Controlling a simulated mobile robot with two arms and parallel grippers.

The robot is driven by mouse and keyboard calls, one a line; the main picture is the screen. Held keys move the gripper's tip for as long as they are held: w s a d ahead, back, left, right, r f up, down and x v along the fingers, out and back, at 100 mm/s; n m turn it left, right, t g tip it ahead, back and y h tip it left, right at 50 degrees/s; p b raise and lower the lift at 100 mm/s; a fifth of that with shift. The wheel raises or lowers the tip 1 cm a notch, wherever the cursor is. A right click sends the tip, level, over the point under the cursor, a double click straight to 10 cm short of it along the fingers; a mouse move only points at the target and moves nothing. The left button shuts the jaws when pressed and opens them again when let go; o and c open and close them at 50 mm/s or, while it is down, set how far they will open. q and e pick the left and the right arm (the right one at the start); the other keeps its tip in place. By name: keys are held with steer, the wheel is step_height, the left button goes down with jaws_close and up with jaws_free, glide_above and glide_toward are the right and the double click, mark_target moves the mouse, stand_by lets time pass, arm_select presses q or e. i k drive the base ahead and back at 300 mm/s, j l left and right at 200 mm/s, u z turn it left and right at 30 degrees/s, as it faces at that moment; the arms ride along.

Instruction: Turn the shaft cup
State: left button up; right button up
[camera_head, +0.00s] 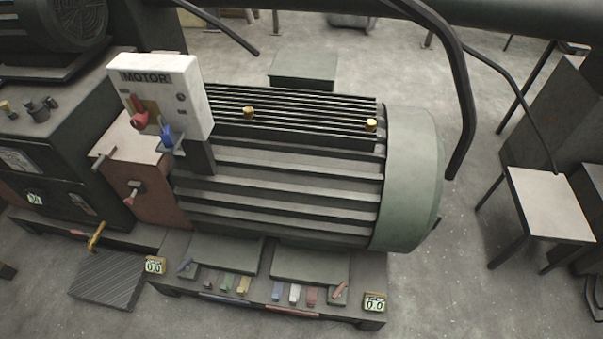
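A large ribbed motor (285,190) with a green rounded end cover (412,180) fills the middle of the head view. Two small brass caps stand on its top, one near the middle (248,112) and one near the green end (371,125). A brass fitting (97,236) sits low at the left, by the base. I cannot tell which of these is the shaft cup. Neither of my grippers shows in this view.
A white MOTOR box (185,92) with a red knob (139,121) and a blue knob (168,136) stands on the motor's left. Several coloured tabs and two displays line the base. A dark curved bar (463,100) rises at right, near a stool (548,203). Floor is clear at lower right.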

mark_target(247, 112)
steer(key=k+j+z, duration=0.15)
steer(key=z, duration=0.2)
steer(key=k+j+z, duration=0.15)
steer(key=z, duration=0.25)
steer(key=k+j+z, duration=0.1)
steer(key=z, duration=0.25)
steer(key=k, duration=0.1)
